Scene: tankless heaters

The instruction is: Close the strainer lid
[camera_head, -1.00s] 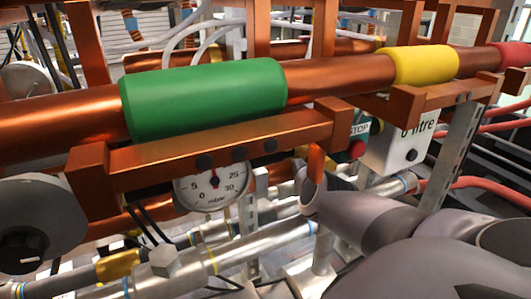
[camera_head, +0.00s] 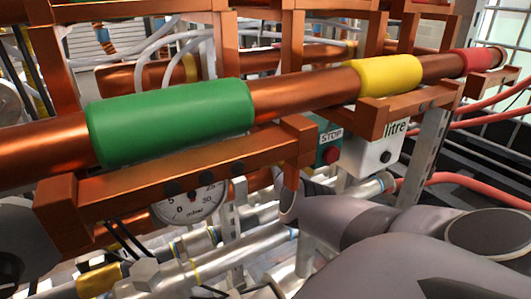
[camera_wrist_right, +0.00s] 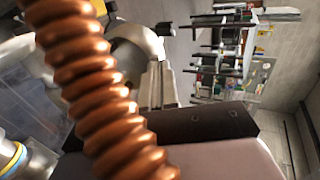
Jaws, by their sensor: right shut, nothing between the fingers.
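I cannot make out the strainer lid for certain in either view. In the head view my right arm (camera_head: 370,225) reaches in from the lower right, below the copper rail, and its gripper is hidden. In the right wrist view my right gripper (camera_wrist_right: 161,85) shows as narrow metal fingers beyond a dark block, partly covered by a corrugated copper hose (camera_wrist_right: 92,80). It is shut with nothing held. A rounded grey metal part (camera_wrist_right: 135,45) is close by the fingers; whether they touch is unclear. My left gripper is in neither view.
A copper pipe with green (camera_head: 170,122), yellow (camera_head: 390,75) and red (camera_head: 477,62) sleeves crosses above my arm. A pressure gauge (camera_head: 190,205), a box with a red stop button (camera_head: 331,155) and silver pipes (camera_head: 230,250) crowd the space. Red hoses (camera_head: 480,188) run at right.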

